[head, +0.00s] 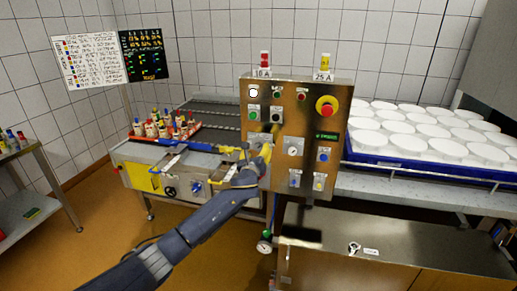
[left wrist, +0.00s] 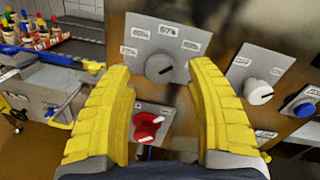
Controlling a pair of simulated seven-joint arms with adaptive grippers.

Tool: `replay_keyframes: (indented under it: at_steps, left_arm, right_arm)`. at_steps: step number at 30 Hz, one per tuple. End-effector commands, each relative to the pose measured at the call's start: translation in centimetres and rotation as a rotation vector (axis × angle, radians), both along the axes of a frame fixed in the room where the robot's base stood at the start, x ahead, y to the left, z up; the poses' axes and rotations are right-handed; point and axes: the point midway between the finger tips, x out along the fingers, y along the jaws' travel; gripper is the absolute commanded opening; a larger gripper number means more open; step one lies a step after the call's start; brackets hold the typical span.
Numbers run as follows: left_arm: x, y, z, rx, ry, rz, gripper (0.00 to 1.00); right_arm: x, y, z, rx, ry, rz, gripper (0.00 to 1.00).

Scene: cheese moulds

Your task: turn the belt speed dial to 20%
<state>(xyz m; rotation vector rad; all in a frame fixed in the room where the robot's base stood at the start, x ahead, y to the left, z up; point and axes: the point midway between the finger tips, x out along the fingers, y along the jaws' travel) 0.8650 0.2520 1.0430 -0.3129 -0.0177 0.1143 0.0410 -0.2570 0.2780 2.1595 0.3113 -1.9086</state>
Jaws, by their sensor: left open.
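In the left wrist view, a dark grey dial knob (left wrist: 159,68) sits on a light plate (left wrist: 146,48) with small percent labels around its upper side. The label figures are small, and which one the knob points at is hard to tell. My left gripper (left wrist: 161,76) has yellow ridged fingers, open and empty, one on each side of the dial and apart from it as far as I can see. In the head view, my left gripper (head: 263,157) is in front of the steel control panel (head: 318,100) and hides most of this dial. My right gripper is out of view.
A red switch (left wrist: 148,126) lies just below the dial. A white knob (left wrist: 259,91) and a blue button (left wrist: 305,108) are to its right. The panel carries a red emergency stop (head: 327,106). Blue tray (head: 400,173) with white moulds stands right; bottles (head: 165,125) stand left.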

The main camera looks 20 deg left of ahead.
Motion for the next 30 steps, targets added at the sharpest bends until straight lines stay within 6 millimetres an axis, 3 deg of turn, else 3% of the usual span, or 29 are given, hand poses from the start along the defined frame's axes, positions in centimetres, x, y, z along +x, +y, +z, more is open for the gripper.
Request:
replay_keyframes:
  at_steps: [9,24,30]
  left_arm:
    - [2.4,0.3,0.0,0.001,-0.001,0.001,0.56]
    - [2.8,0.3,0.0,0.000,0.000,-0.001,0.55]
    - [2.8,0.3,0.0,0.000,0.000,-0.001,0.32]
  right_arm:
    - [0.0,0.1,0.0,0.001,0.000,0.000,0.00]
    - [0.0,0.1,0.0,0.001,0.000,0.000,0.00]
    - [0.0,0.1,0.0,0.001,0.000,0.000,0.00]
